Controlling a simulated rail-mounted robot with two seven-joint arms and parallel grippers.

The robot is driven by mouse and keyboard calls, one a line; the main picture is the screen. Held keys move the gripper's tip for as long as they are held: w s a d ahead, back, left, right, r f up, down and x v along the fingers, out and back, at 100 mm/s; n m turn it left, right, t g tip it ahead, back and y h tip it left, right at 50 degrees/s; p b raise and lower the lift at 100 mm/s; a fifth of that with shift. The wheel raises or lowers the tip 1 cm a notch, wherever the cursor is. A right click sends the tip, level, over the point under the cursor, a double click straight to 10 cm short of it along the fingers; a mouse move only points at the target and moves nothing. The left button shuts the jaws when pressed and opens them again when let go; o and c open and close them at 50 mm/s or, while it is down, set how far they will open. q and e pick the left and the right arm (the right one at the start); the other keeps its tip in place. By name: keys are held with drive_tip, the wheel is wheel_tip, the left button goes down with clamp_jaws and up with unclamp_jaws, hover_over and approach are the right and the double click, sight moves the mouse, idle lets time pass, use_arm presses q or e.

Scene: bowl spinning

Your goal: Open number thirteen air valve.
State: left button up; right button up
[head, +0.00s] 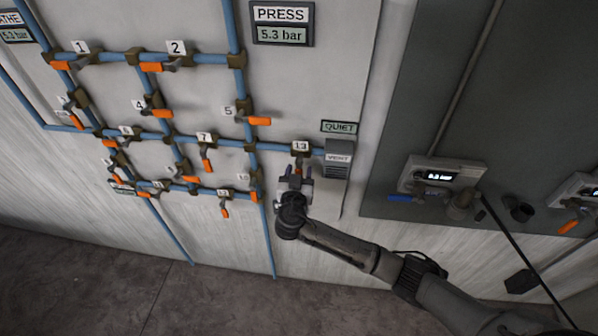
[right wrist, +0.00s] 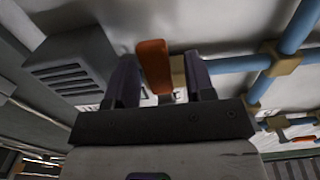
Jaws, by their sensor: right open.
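The valve labelled 13 (head: 300,147) sits at the right end of the middle blue pipe on the wall panel. Its orange handle (head: 299,164) points down in the head view. My right gripper (head: 296,177) is just below the valve, its fingers pointing up toward the handle. In the right wrist view, the orange handle (right wrist: 154,65) stands between the two dark fingers of my right gripper (right wrist: 160,70). The fingers are apart, with a visible gap on the handle's right side. The lower part of the valve is partly hidden. My left gripper is not in view.
Valve 7 (head: 206,150) is farther left on the same pipe. A PRESS display (head: 282,34) reads 5.3 bar. The panel below the vent is bare.

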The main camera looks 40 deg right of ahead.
drive_tip(key=shift+d, duration=0.1)
clamp_jaws()
idle(0.5)
